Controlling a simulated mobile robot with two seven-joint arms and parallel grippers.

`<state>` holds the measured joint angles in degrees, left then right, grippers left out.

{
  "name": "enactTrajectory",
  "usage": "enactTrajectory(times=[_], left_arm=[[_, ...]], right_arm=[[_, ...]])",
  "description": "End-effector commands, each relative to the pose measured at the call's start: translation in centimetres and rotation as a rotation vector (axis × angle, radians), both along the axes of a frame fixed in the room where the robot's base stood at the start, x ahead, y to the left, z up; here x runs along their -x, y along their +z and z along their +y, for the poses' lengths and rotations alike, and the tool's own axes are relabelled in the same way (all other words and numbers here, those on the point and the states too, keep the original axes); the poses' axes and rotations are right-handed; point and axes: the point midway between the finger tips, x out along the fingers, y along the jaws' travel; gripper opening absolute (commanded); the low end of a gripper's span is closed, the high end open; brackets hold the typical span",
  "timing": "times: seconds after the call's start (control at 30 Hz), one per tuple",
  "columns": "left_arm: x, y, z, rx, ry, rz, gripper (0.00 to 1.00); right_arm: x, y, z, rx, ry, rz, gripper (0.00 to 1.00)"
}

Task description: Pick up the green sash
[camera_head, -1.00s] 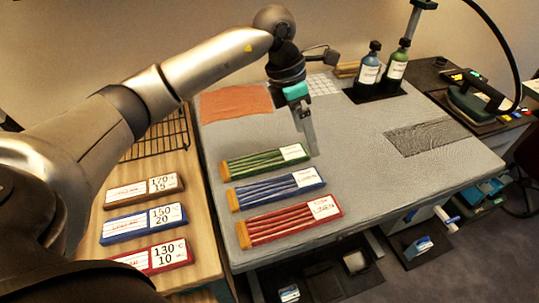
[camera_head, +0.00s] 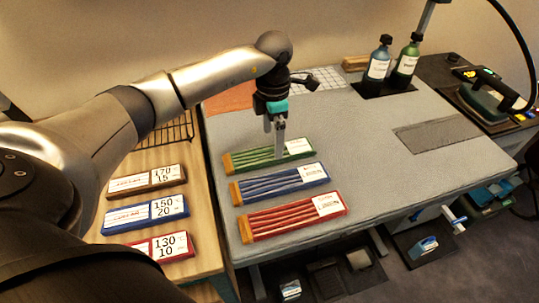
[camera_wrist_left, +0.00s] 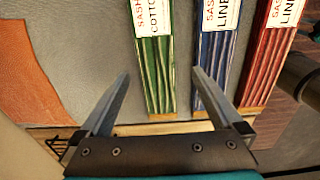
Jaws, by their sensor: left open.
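The green sash (camera_head: 254,159) lies folded flat on the grey table, with a white label at one end and a tan band at the other. It also shows in the left wrist view (camera_wrist_left: 157,75), between the fingers in the picture. My left gripper (camera_head: 279,155) points down at the sash in the head view and hides part of it. In the left wrist view the left gripper (camera_wrist_left: 165,90) is open, with nothing held between its fingers. I cannot tell how far the fingertips are above the sash. My right gripper is not in view.
A blue sash (camera_head: 275,184) and a red sash (camera_head: 295,214) lie in front of the green one. An orange cloth (camera_head: 229,102) lies behind. Two bottles (camera_head: 379,62) stand at the back.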

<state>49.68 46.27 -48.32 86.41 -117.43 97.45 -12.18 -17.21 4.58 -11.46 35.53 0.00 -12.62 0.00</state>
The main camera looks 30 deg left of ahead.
Motion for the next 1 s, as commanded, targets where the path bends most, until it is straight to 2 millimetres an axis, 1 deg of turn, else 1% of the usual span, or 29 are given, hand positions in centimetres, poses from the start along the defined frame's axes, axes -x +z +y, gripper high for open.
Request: enactTrajectory(times=[0.2,0.3,0.4,0.63,1.0], left_arm=[[-0.3,-3.2,0.3,0.002,0.001,0.004,1.0],[-0.3,-4.4,0.3,0.002,0.0,0.003,1.0],[-0.3,-5.0,0.4,0.001,0.0,0.001,1.0],[-0.4,-5.0,0.4,0.0,0.0,0.0,1.0],[-0.4,-5.0,0.4,0.0,0.0,0.0,0.58]], right_arm=[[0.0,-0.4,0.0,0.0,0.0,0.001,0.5],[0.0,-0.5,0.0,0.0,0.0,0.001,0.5],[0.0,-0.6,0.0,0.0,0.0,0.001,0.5],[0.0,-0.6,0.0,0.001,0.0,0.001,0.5],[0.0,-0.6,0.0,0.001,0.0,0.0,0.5]])
